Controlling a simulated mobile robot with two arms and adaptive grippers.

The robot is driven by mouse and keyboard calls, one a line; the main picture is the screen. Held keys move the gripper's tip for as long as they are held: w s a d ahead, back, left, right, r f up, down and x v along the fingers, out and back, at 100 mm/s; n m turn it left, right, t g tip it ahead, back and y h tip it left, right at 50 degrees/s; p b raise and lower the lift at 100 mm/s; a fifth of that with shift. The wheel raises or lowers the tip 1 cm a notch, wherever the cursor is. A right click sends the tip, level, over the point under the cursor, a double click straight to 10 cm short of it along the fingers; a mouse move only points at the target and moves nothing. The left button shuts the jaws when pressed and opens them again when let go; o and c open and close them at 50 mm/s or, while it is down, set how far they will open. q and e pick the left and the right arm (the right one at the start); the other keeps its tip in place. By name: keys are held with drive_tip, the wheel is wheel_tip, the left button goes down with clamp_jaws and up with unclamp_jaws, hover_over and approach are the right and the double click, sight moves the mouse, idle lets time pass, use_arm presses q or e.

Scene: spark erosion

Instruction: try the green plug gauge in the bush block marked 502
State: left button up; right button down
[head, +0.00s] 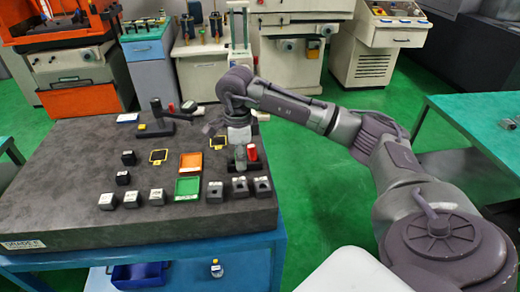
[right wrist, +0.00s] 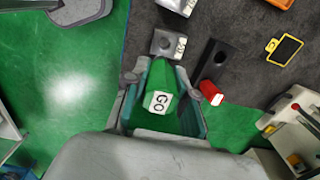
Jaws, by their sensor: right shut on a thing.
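The green plug gauge (right wrist: 160,92), with a white GO label, is held in my right gripper (right wrist: 163,108), which is shut on it. In the right wrist view one block (right wrist: 165,42) with a round hole and a white label lies just beyond the gauge. The gauge's lower end is hidden, so I cannot tell its height above the block. My left gripper is not in view.
A dark holder (right wrist: 217,62) with an empty hole and a red gauge (right wrist: 211,92) is close to the right gripper. A green tray (head: 187,187), an orange tray (head: 190,162) and more blocks (head: 132,199) stand on the slab (head: 60,190). Its left part is mostly clear.

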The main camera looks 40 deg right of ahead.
drive_tip(key=shift+a+f, duration=0.15)
drive_tip(key=shift+a, duration=0.25)
drive_tip(key=shift+w+f, duration=0.15)
drive_tip(key=shift+f, duration=0.1)
drive_tip(key=f, duration=0.1)
drive_tip(key=b, duration=0.1)
drive_tip(key=w+d+f, duration=0.1)
drive_tip(key=shift+f, duration=0.3)
wheel_tip(320, 180, down, 3)
drive_tip(key=shift+s+a+r+b, duration=0.1)
drive_tip(key=shift+s+a+b, duration=0.05)
drive_tip(key=shift+b, duration=1.05)
drive_tip(key=shift+f, duration=0.2)
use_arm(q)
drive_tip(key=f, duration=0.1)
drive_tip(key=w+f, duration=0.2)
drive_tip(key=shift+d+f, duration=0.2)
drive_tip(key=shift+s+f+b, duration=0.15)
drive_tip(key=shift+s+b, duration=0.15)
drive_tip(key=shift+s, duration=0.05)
